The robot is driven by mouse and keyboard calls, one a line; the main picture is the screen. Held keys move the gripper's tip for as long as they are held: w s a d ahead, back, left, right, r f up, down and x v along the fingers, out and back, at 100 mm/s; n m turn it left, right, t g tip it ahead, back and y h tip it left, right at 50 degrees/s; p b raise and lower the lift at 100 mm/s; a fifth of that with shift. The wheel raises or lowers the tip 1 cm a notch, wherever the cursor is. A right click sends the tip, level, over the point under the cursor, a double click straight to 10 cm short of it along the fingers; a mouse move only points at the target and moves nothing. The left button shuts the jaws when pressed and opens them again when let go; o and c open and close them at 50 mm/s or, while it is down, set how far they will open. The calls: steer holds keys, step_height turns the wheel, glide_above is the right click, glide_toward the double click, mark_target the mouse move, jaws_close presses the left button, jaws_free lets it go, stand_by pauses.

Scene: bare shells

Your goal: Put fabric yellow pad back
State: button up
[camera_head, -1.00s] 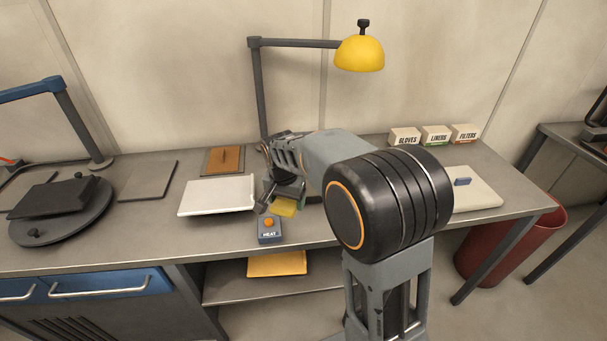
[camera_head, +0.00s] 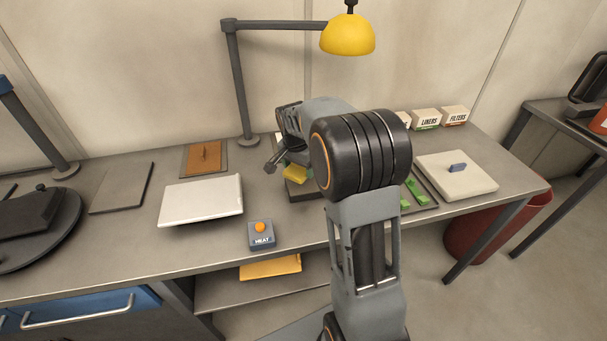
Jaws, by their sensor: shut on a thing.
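The yellow pad (camera_head: 295,173) is in my gripper (camera_head: 284,166), which is shut on it above the middle of the bench. A dark block or base (camera_head: 300,192) lies just below the pad; I cannot tell whether they touch. A larger yellow pad-like sheet (camera_head: 270,267) lies on the shelf under the bench. My arm hides part of the bench behind and to the right of the gripper.
A white tray (camera_head: 201,200) and a HEAT button box (camera_head: 261,235) are left of the gripper. A lamp (camera_head: 347,35) overhangs it. Green pieces (camera_head: 416,191) lie in a dark tray at right, beside a pale lidded slab (camera_head: 462,178). Labelled boxes (camera_head: 426,119) stand behind.

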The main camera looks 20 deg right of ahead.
mark_target(304, 176)
steer(key=shift+w+d+f, duration=0.25)
steer(key=shift+d+f, duration=0.55)
steer(key=shift+f, duration=0.25)
steer(key=shift+w+d+f, duration=0.1)
steer(key=shift+f, duration=1.55)
steer(key=shift+f, duration=0.1)
steer(key=o, duration=0.9)
